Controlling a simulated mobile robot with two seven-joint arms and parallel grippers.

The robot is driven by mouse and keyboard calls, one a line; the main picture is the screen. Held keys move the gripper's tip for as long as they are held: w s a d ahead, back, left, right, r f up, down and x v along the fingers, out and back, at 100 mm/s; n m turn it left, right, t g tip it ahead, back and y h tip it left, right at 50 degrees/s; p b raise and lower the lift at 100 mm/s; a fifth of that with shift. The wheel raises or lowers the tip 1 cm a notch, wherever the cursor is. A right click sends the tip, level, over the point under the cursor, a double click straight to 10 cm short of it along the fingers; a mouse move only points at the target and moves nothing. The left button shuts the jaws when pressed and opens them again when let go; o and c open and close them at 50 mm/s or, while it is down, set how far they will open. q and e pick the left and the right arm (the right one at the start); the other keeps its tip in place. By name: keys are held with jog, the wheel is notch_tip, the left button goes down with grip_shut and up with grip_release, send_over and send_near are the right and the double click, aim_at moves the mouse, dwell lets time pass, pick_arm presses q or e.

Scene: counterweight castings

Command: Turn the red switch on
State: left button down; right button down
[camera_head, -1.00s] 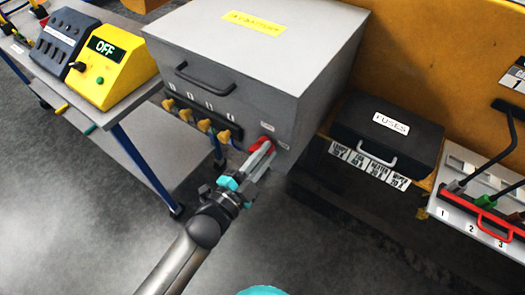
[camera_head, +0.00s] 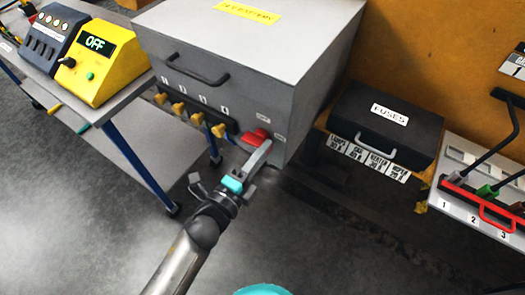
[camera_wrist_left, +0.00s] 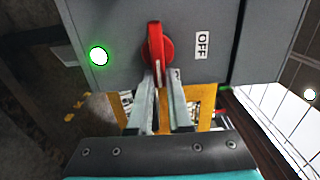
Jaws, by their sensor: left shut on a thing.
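The red switch (camera_head: 257,137) is on the side of a large grey box (camera_head: 290,95), near its front corner. Two small white labels sit by it; in the head view they are too small to read. In the left wrist view the red switch (camera_wrist_left: 160,42) has its handle running up and down the picture, with an OFF label (camera_wrist_left: 202,45) to its right and a lit green-ringed white spot (camera_wrist_left: 98,56) to its left. My left gripper (camera_head: 258,152) is at the switch, its fingers (camera_wrist_left: 159,88) shut on the handle's lower end. My right gripper is not in view.
Yellow knobs (camera_head: 180,109) line the box beside the switch. A yellow unit (camera_head: 92,65) reading OFF stands on a table at left. A black FUSES case (camera_head: 385,125) and a tray with a red handle (camera_head: 493,214) are at right. The floor in front is clear.

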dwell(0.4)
pick_arm(q)
jog(key=c, duration=0.8)
grip_release()
jog(key=shift+c, duration=0.2)
jog(key=v, duration=1.5)
jog(key=shift+b, duration=0.45)
jog(key=shift+s, duration=0.1)
